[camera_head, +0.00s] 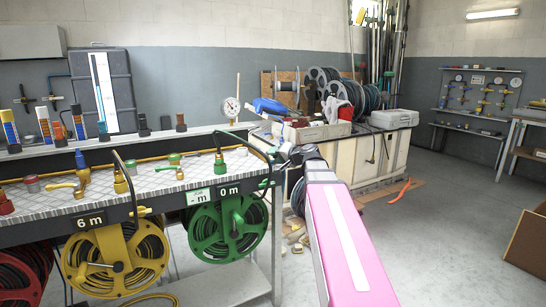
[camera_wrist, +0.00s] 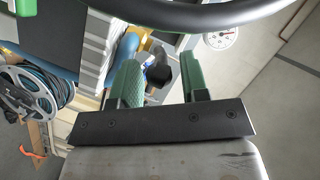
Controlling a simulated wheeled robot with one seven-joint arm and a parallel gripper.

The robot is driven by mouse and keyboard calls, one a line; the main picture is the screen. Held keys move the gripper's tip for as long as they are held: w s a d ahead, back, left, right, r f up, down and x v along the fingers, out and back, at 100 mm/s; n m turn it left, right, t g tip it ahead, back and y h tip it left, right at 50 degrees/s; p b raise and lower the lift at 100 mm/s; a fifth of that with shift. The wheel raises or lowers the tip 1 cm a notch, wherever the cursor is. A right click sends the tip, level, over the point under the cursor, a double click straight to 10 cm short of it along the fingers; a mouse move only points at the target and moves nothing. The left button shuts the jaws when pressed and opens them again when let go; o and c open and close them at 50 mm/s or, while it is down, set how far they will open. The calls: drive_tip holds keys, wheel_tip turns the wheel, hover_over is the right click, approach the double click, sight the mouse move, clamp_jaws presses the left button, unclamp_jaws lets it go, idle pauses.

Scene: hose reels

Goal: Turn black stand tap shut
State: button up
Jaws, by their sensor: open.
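No grip on anything is visible. In the head view my arm reaches in from the lower right and its fingers are not clear.
A black curved bar (camera_wrist: 200,14) crosses the top of the wrist view. A pressure gauge (camera_head: 231,107) stands behind the bench. A green reel (camera_head: 228,229) and a yellow reel (camera_head: 115,260) hang below. A white cabinet (camera_head: 345,162) stands behind my arm.

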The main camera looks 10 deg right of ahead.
drive_tip(key=shift+x, duration=0.9)
clamp_jaws()
